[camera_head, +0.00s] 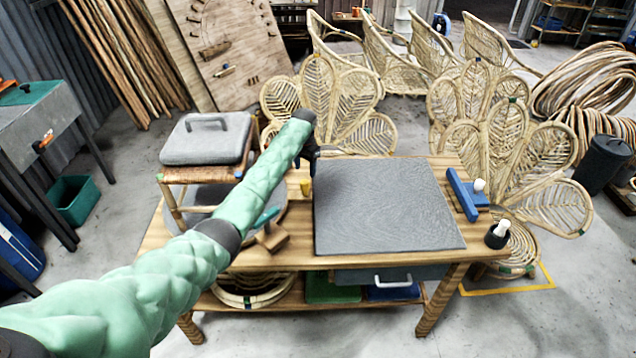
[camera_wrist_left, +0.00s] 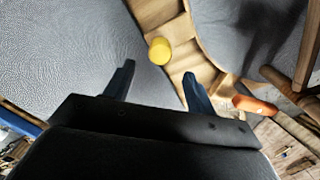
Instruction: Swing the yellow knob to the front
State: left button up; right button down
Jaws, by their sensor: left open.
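The yellow knob (camera_head: 305,187) stands at the back of the wooden workbench (camera_head: 290,262), just left of the grey mat. In the left wrist view the knob (camera_wrist_left: 160,50) sits on a wooden strip, ahead of the fingertips and between their lines. My left gripper (camera_head: 311,170) is over the back of the bench, close above the knob. Its two dark blue fingers (camera_wrist_left: 158,72) are apart with nothing between them. I cannot tell the exact gap to the knob. My right gripper is not in view.
A grey mat (camera_head: 385,208) covers the bench middle. A stool with a grey lidded pad (camera_head: 206,140) stands left. A wooden block with a teal handle (camera_head: 268,235) lies at the front left. A blue holder (camera_head: 466,197) and a dark bottle (camera_head: 497,234) are at right.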

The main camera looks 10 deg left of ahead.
aim_at(305, 181)
pick_arm(q)
jog(key=shift+s+a+m, duration=0.15)
jog(key=shift+s+m, duration=0.05)
jog(key=shift+m, duration=0.1)
jog(key=shift+f+p, duration=0.35)
jog(key=shift+f, duration=0.05)
notch_tip(305, 181, down, 6)
jog(key=shift+r+p, duration=0.25)
jog(key=shift+p, duration=0.8)
jog(key=shift+f, duration=0.7)
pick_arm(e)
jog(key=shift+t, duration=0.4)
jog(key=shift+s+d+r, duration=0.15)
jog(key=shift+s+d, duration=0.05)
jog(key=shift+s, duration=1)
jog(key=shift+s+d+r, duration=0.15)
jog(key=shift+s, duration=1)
pick_arm(q)
jog(key=shift+c, duration=0.5)
grip_shut()
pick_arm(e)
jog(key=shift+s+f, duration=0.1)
